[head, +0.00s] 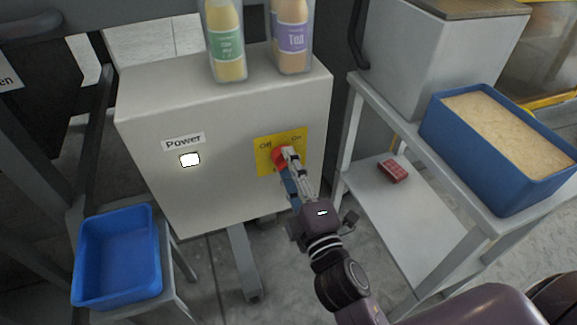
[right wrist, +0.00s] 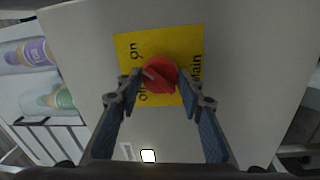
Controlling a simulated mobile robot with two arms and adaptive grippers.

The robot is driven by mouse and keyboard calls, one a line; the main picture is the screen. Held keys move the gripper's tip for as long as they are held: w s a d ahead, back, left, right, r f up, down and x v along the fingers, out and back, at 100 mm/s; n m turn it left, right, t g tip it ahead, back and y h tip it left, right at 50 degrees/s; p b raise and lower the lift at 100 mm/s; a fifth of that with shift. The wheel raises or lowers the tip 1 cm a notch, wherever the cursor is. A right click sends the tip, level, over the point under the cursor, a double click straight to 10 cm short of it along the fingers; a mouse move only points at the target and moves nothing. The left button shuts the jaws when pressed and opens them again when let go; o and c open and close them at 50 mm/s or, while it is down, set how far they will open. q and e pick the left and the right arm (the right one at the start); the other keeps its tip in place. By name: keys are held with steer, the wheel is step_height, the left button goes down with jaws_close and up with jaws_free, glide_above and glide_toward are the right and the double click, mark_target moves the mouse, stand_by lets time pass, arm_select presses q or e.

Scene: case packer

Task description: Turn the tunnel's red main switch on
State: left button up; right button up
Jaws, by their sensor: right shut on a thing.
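The red main switch (head: 279,155) is a round knob on a yellow plate (head: 262,142) marked Off and On, on the front of a pale cabinet (head: 225,120). In the right wrist view the red knob (right wrist: 160,75) sits between the two fingers of my right gripper (right wrist: 160,88), which is shut on it. In the head view my right gripper (head: 288,160) reaches the knob from the lower right and covers part of it and the plate. I cannot tell exactly which mark the knob points to. My left gripper is not in view.
A white Power indicator (head: 190,159) is on the cabinet front. A green-labelled bottle (head: 227,45) and a purple-labelled Tea bottle (head: 291,40) stand on top. An empty blue bin (head: 117,262) is at lower left. A filled blue crate (head: 490,165) and a red item (head: 393,171) are right.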

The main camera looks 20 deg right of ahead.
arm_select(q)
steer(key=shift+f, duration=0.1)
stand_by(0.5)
arm_select(e)
steer(key=o, duration=1.2)
steer(key=shift+f, duration=0.1)
steer(key=shift+c, duration=0.2)
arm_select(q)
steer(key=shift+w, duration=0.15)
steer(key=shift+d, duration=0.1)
